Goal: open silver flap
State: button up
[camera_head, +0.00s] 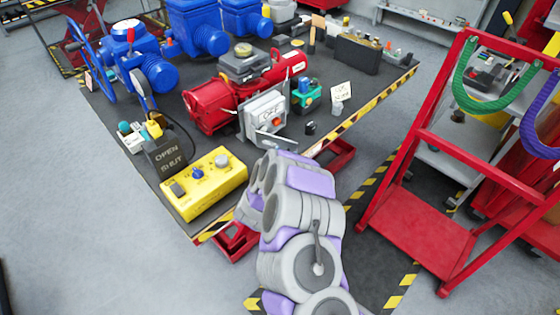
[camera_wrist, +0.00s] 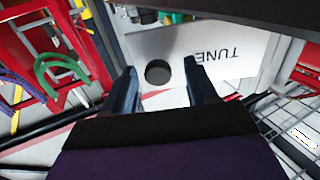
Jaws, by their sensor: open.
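In the head view, a silver-grey box (camera_head: 266,108) with a red-orange knob and dark lettering stands on the table's front right part. A silver plate (camera_head: 272,139) sits low on its front; I cannot tell how far it is swung. In the wrist view, a pale silver panel (camera_wrist: 222,53) with upside-down "TUNE" lettering and a round black knob or hole (camera_wrist: 158,72) lies ahead of my gripper (camera_wrist: 160,66). The two fingers are apart, one on each side of the black round part in the picture. Contact cannot be told. In the head view my arm hides the gripper.
A yellow control box (camera_head: 205,184) stands at the table's near left corner. A red actuator (camera_head: 212,106) is left of the silver box, and a small green device (camera_head: 306,95) is right of it. A red frame (camera_head: 425,195) stands right of the table.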

jog(key=p+v, duration=0.4)
jog(key=v, duration=1.3)
jog(key=shift+a, duration=0.15)
jog(key=shift+s, duration=0.15)
